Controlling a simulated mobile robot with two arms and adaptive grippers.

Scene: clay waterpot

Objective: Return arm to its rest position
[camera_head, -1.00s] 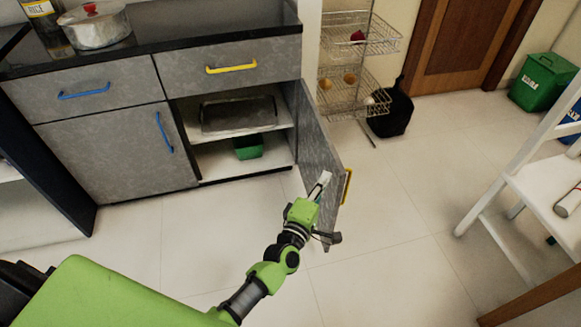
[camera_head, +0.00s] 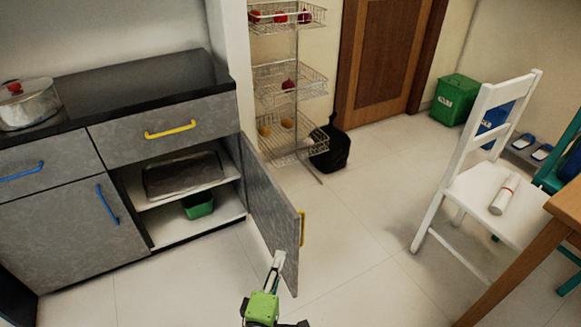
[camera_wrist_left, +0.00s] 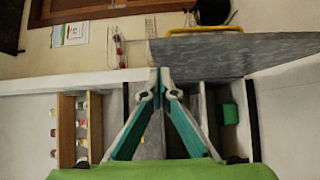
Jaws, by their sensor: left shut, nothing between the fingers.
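My left gripper (camera_head: 277,262) shows at the bottom of the head view, its green body partly cut off by the frame. Its fingers are shut and empty. In the head view its tips are beside the lower edge of the open grey cabinet door (camera_head: 268,205); I cannot tell whether they touch. The door has a yellow handle (camera_head: 302,229). In the left wrist view the closed fingers (camera_wrist_left: 157,76) meet in front of the cabinet, and the door (camera_wrist_left: 225,52) spans the upper right. Most of my left arm is out of view. My right gripper is not in view.
The open cabinet holds a dark tray (camera_head: 183,178) and a green container (camera_head: 199,204). A wire rack (camera_head: 290,85) and black bin (camera_head: 330,148) stand behind the door. A white chair (camera_head: 475,180) and wooden table (camera_head: 540,250) are right. The floor between is clear.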

